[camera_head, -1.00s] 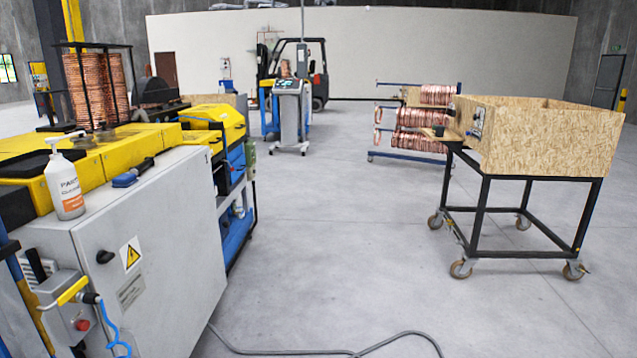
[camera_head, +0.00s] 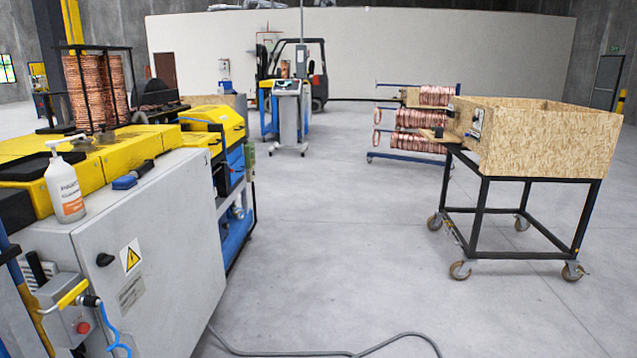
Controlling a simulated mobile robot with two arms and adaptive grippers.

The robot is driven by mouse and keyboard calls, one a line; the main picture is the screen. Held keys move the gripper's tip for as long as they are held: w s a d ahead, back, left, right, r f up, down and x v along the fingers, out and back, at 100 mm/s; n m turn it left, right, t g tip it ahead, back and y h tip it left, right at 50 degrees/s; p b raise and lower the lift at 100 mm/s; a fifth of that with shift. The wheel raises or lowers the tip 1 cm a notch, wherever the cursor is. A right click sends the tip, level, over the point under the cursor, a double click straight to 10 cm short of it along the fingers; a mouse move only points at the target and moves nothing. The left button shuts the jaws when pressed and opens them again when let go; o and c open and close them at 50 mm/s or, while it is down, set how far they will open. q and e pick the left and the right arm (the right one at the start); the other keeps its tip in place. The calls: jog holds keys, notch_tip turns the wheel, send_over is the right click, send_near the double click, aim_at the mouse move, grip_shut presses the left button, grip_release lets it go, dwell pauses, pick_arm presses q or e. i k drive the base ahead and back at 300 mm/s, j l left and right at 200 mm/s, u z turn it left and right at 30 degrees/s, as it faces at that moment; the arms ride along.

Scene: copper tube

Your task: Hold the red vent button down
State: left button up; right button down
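A round red button (camera_head: 83,327) sits on the front of a small grey box (camera_head: 62,318) at the lower left of the head view. The box is on the near side of the grey machine cabinet (camera_head: 150,262). A yellow-handled part (camera_head: 72,294) with a black end and a blue coiled hose (camera_head: 112,335) lies over the box, just above the button. I cannot tell whether the red button is the vent button. Nothing touches the button. Neither of my grippers shows in the head view.
A grey cable (camera_head: 320,351) lies on the floor ahead. A wooden box on a wheeled frame (camera_head: 540,140) stands at the right.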

aim_at(84, 328)
jog(key=u, duration=1.3)
